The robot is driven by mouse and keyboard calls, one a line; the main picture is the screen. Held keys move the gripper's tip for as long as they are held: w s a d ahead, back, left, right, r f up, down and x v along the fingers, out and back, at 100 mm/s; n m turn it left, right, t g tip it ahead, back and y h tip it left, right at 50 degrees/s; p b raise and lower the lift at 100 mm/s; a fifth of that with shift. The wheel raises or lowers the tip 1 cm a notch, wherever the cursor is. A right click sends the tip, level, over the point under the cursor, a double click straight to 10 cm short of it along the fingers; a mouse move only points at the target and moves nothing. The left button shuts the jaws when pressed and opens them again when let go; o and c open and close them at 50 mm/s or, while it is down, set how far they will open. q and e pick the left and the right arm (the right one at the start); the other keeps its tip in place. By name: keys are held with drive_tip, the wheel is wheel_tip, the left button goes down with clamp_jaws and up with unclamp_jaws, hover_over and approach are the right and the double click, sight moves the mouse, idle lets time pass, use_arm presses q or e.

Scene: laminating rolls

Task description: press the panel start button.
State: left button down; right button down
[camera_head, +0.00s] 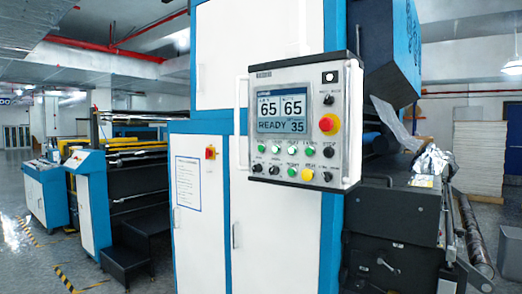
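The control panel (301,122) is a light grey box with a dark frame, mounted on the front of a blue and white machine. Its screen (282,113) reads 65, 65, READY and 35. Below and beside the screen are several small buttons and black knobs. A green button (309,150) and another green button (292,172) show, with a yellow button (307,174) beside the lower one. A red mushroom button (328,123) on a yellow base is at the right. The button labels are too small to read surely. Neither gripper is in view.
White bar handles (238,130) flank the panel. The white cabinet door (200,210) carries a posted sheet and a small red-yellow switch (210,152). Dark rollers and crumpled foil (430,158) are at right. Open floor (45,260) lies at lower left.

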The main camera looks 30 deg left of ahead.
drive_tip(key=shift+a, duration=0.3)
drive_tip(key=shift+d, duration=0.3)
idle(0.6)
